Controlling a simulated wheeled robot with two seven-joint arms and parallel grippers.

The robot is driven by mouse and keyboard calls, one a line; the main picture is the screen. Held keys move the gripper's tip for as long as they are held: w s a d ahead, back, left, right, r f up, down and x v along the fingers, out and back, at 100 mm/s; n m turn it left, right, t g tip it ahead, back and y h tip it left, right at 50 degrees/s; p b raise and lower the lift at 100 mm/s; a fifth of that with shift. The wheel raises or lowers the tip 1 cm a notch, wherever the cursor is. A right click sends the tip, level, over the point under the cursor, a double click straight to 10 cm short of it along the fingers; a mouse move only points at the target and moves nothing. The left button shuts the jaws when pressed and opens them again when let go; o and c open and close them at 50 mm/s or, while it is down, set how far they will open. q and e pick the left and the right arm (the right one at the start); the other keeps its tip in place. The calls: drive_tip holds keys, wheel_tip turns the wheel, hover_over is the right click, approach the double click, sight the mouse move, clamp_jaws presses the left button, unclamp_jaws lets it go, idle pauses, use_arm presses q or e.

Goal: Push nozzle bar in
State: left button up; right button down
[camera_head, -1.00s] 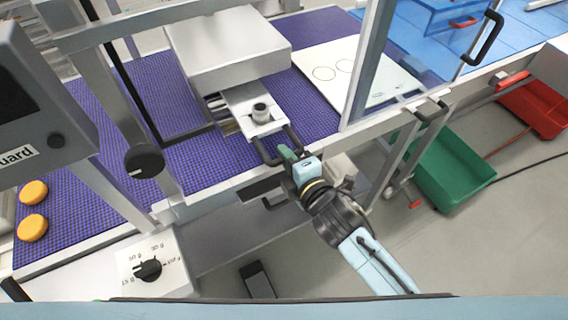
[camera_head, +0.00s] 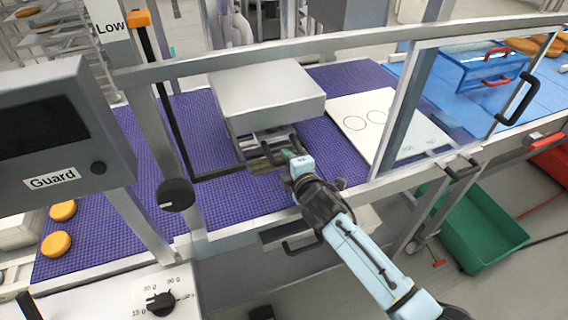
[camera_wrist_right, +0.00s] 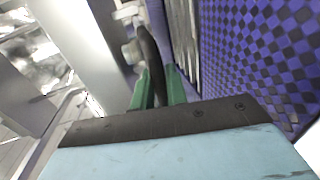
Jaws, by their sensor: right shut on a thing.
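The nozzle bar (camera_head: 262,148) is a grey metal piece with a black handle, mostly under the grey box-shaped housing (camera_head: 268,97) above the purple belt. Only its front end shows, close to the housing's front edge. My right gripper (camera_head: 288,156) has green fingers and reaches from the lower right to the bar's front. In the right wrist view the fingers (camera_wrist_right: 158,88) are shut around the black handle (camera_wrist_right: 149,50). How deep the bar sits inside is hidden by the housing. My left gripper is not in view.
The purple belt (camera_head: 100,225) runs under the housing. A clear guard panel frame (camera_head: 400,105) stands to the right, beside a white plate with circles (camera_head: 375,122). A Guard control box (camera_head: 55,140) stands left. A green crate (camera_head: 480,235) is on the floor.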

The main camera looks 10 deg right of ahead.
drive_tip(key=shift+w+r, duration=0.1)
drive_tip(key=shift+r, duration=0.05)
drive_tip(key=c, duration=1.6)
unclamp_jaws()
drive_tip(key=shift+w, duration=0.1)
drive_tip(key=shift+o, duration=0.5)
drive_tip(key=shift+w, duration=0.1)
drive_tip(key=v, duration=1.3)
drive_tip(key=shift+s+p, duration=0.3)
drive_tip(key=shift+p, duration=0.1)
